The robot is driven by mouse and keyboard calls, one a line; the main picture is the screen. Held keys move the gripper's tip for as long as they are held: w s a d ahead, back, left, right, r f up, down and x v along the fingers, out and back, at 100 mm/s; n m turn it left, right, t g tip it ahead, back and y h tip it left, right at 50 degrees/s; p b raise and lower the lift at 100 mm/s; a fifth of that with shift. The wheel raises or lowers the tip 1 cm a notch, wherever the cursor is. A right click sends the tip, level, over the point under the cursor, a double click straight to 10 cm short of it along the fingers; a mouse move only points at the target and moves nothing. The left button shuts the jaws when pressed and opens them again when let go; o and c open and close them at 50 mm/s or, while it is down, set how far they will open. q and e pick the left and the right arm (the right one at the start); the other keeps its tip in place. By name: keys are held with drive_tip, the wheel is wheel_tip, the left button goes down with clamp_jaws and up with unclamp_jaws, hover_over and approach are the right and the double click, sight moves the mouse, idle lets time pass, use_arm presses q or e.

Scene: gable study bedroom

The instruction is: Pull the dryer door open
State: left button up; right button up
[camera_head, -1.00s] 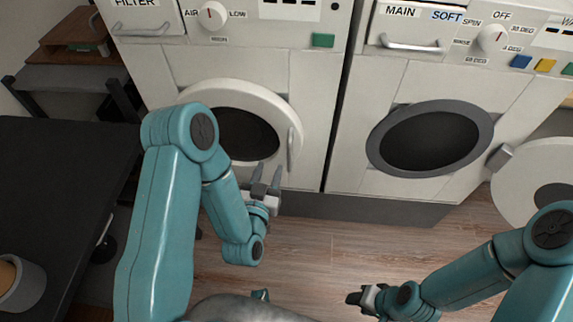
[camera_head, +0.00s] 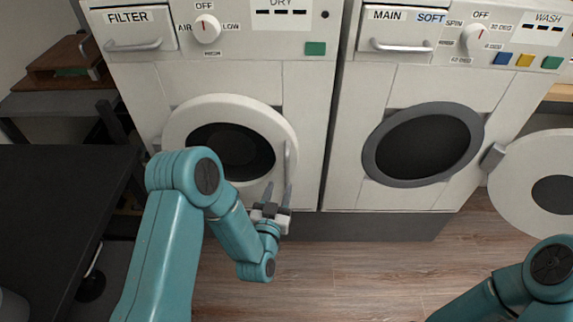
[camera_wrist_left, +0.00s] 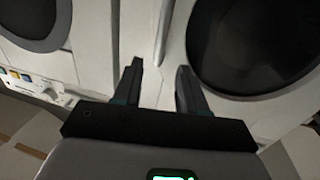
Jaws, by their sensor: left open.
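The dryer (camera_head: 310,110) is the left white machine, with a "DRY" label and a filter drawer. Its round white door (camera_head: 178,132) with a dark window is closed. The upright door handle (camera_head: 291,160) is on the door's right side. My left gripper (camera_head: 279,187) is open, its fingers pointing up just below the handle. In the left wrist view the open fingers (camera_wrist_left: 158,68) point toward a pale bar, seemingly the handle (camera_wrist_left: 163,30), which lines up between them. I cannot tell whether they touch it. My right gripper is outside the frame.
A washer (camera_head: 400,85) stands close on the right, its round white door (camera_head: 535,190) swung open to the right. A dark table (camera_head: 60,210) is at the left. Wooden floor (camera_head: 340,280) lies clear before the machines. My right arm shows at the lower right.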

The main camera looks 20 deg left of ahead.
sight(286, 166)
use_arm(q)
drive_tip(key=w, duration=0.7)
drive_tip(key=w+a, duration=0.1)
drive_tip(key=w, duration=0.2)
drive_tip(key=shift+w, duration=0.25)
clamp_jaws()
